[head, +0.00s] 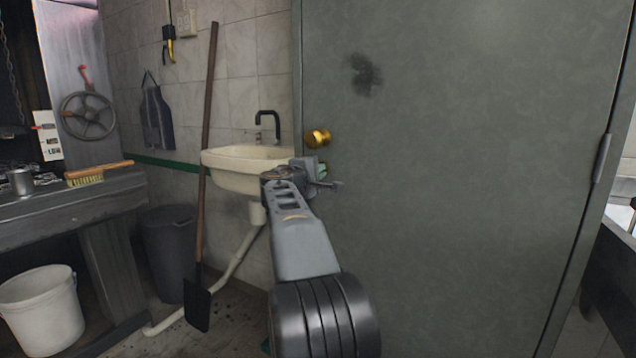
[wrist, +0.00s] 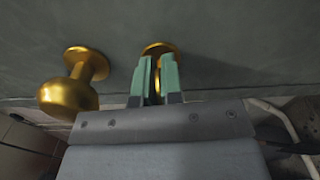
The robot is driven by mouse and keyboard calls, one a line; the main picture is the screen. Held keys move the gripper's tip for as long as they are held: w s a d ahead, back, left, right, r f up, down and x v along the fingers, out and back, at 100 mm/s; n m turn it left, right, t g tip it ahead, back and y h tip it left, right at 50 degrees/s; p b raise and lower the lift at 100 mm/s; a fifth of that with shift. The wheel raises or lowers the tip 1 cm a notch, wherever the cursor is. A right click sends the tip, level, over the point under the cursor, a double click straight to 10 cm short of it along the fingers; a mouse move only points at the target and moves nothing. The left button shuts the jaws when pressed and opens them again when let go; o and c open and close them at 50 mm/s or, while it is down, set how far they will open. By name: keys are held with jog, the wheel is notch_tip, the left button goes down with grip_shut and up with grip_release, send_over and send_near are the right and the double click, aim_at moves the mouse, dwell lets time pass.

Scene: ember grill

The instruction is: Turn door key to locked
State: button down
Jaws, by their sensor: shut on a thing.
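The grey-green door (head: 450,190) fills the right half of the head view and appears closed. Its round brass knob (head: 317,137) is near the door's left edge, and it also shows left of my gripper in the wrist view (wrist: 68,97). A round brass lock plate (wrist: 160,47) sits on the door beside the knob. My gripper (wrist: 155,75) has its two green fingers against the door at this plate, shut on the door key (wrist: 157,88). Only a thin gold strip of the key shows between the fingers, so its turn angle is unclear. In the head view, my gripper (head: 322,172) is just below the knob.
A cream sink (head: 235,165) with a black tap stands on the tiled wall left of the door. A long-handled shovel (head: 206,150) leans there. A dark bin (head: 170,250), a white bucket (head: 42,308) and a workbench (head: 75,200) are farther left.

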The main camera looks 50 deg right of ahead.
jog(key=shift+f+m+b, duration=0.1)
jog(key=shift+m+b, duration=0.4)
dwell(0.3)
jog(key=c, duration=1.3)
grip_release()
jog(key=p+v, duration=0.1)
jog(key=v, duration=1.3)
